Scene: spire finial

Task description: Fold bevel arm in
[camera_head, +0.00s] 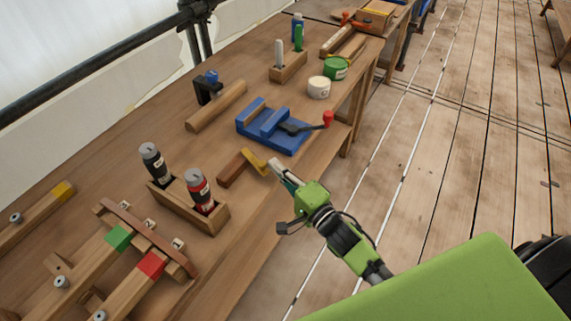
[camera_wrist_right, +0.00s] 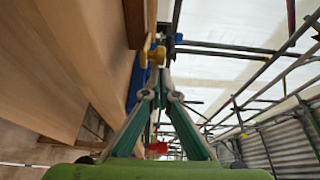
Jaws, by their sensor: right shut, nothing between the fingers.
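The bevel lies near the table's front edge, with a brown wooden stock (camera_head: 232,171) and a yellow arm (camera_head: 255,161). The yellow arm stands out at an angle from the stock. My right gripper (camera_head: 273,164) is shut and empty, with its fingertips just to the right of the yellow arm. In the right wrist view, my shut fingertips (camera_wrist_right: 162,76) are close below a yellow part (camera_wrist_right: 155,54), which looks like the bevel arm. I cannot tell whether they touch it. My left gripper is not in view.
A blue vise (camera_head: 262,137) with a red-knobbed handle (camera_head: 328,119) lies just behind the bevel. A wooden holder (camera_head: 177,210) with black and red bottles stands to the left.

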